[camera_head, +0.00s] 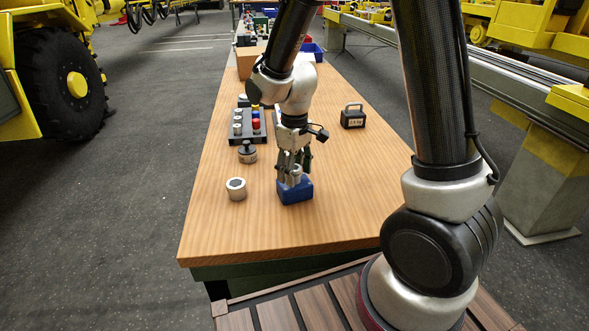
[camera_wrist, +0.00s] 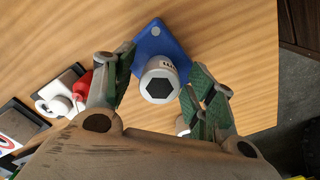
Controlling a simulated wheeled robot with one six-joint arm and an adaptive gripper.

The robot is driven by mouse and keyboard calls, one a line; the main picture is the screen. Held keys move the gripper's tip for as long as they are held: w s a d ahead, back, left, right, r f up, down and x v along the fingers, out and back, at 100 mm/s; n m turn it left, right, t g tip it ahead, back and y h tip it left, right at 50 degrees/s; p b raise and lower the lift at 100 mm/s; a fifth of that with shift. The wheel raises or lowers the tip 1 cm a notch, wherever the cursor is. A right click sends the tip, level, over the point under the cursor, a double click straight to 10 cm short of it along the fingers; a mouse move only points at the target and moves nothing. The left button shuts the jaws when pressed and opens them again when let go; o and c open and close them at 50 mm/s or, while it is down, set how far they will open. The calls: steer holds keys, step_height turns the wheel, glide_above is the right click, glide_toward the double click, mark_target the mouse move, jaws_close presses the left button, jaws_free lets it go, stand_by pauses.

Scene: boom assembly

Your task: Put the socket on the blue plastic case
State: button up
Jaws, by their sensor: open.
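A silver socket with a dark hexagonal opening (camera_wrist: 160,88) is on the blue plastic case (camera_wrist: 172,45), toward one end, in the wrist view. In the head view, the blue case (camera_head: 296,193) lies on the wooden table and the socket (camera_head: 296,171) shows between my fingers, partly hidden. My gripper (camera_head: 291,178) points down right over the case. Its fingers are open on either side of the socket, with a gap on both sides in the wrist view (camera_wrist: 157,75). The socket looks upright on the case; its underside is hidden.
A second silver socket (camera_head: 236,189) stands on the table left of the case. Behind it are a dark round part (camera_head: 247,153) and a black tray (camera_head: 262,138) with several small parts. A dark handled weight (camera_head: 353,117) stands at the right. The table front is clear.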

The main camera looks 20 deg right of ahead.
step_height(320, 180, up, 12)
steer(key=s+d+r+m+t, duration=0.2)
steer(key=s+d+r+m, duration=0.1)
steer(key=s+d, duration=0.4)
steer(key=s+d+r+m+t, duration=0.2)
steer(key=s+d+r, duration=0.4)
steer(key=s, duration=0.6)
steer(key=shift+d+m, duration=0.7)
steer(key=shift+m, duration=0.2)
